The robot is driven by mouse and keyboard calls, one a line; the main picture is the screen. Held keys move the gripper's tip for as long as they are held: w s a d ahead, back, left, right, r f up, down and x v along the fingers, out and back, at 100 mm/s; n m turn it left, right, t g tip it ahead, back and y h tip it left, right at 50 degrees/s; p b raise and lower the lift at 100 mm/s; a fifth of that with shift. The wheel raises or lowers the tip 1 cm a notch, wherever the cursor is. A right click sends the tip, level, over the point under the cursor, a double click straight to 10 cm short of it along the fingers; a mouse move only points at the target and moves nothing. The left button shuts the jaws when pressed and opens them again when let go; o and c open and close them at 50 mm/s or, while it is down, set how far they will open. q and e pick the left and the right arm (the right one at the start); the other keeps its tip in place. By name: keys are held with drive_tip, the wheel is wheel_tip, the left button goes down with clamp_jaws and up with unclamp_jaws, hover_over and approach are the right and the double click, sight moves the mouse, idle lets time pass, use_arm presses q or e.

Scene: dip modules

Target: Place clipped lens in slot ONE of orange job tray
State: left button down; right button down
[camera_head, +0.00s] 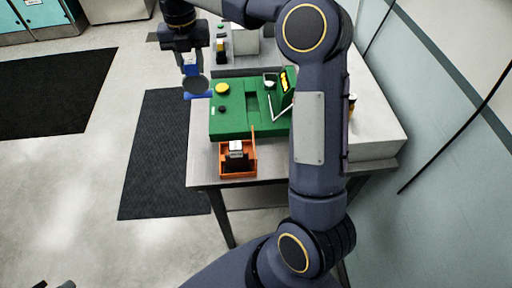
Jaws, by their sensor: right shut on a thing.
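My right gripper (190,62) hangs above the left edge of the table, shut on a blue clip piece. A dark round lens (196,84) hangs just below it, with a blue piece (198,95) at its lower edge. The orange job tray (224,172) sits at the table's front edge, below and right of the gripper in the picture. A black and white block (236,152) stands in the tray. The slot markings are too small to read. Small dark tips at the bottom left edge may be my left gripper (54,285); its jaws cannot be made out.
A green fixture board (230,125) lies behind the tray, with a yellow round knob (222,88) and a black knob (222,109). An upright green panel stands at its right. My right arm hides the table's right part. Dark mats lie on the floor at left.

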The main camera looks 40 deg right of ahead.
drive_tip(key=s+d+f, duration=0.2)
drive_tip(key=s+f, duration=1.1)
drive_tip(key=s, duration=0.1)
drive_tip(key=shift+s+d, duration=0.15)
drive_tip(key=shift+s, duration=0.05)
drive_tip(key=shift+f+b, duration=0.15)
drive_tip(key=shift+b, duration=0.2)
drive_tip(key=c, duration=1)
unclamp_jaws()
